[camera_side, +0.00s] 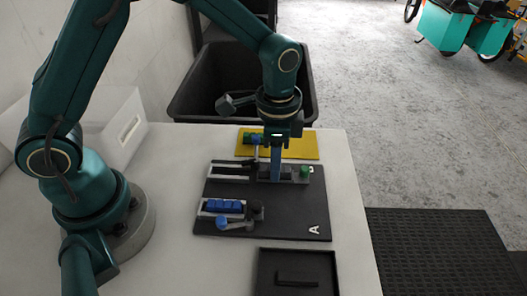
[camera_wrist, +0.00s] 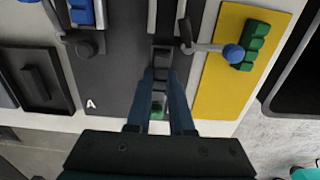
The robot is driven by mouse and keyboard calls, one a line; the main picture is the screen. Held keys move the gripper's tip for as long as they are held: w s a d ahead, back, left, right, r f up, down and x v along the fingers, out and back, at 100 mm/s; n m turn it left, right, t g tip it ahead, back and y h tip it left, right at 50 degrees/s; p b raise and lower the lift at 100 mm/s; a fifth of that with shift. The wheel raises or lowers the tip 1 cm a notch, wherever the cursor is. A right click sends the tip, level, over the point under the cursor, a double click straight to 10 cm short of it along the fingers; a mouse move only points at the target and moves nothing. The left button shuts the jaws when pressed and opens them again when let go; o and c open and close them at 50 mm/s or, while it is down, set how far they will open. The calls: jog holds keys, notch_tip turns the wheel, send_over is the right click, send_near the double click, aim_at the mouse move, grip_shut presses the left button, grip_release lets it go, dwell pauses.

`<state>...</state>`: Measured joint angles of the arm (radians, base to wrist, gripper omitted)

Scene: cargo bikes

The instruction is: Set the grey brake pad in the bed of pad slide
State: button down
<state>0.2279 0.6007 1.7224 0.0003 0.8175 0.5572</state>
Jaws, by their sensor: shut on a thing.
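My gripper (camera_side: 276,178) points down over the upper right of the black board, its blue fingers shut on the grey brake pad. In the wrist view the fingers (camera_wrist: 162,78) close on both sides of the dark grey pad (camera_wrist: 161,60). The pad slide (camera_side: 230,176), with pale rails, runs left from the gripper; its rails also show in the wrist view (camera_wrist: 152,16). The pad is at the slide's right end, low and in line with the rails. The fingers partly hide it, so I cannot tell whether it touches the bed. A green piece (camera_side: 305,171) is just right of it.
A second pale fixture holds blue blocks (camera_side: 223,205), with a blue-knobbed lever (camera_side: 222,223) beside it. A yellow plate (camera_side: 300,146) carries green blocks (camera_wrist: 255,45). A black tray (camera_side: 318,262) lies in front; a dark bin (camera_side: 205,80) stands behind.

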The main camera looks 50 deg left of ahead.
jog(key=c, duration=0.7)
grip_release()
jog(key=shift+r, duration=0.5)
jog(key=s+a+r+n+t, duration=0.2)
jog(key=a+r+t, duration=0.1)
jog(key=r, duration=1)
jog(key=shift+s+a+f+n+t, duration=0.1)
jog(key=shift+s+a+n+t, duration=0.45)
jog(key=shift+s+n, duration=0.95)
jog(key=shift+s+a+n+t, duration=0.3)
jog(key=shift+s+a+n, duration=0.5)
jog(key=shift+s, duration=1.35)
jog(key=shift+s+a+f+n+t, duration=0.1)
jog(key=shift+s+a+n+t, duration=0.4)
jog(key=shift+s+n, duration=1.05)
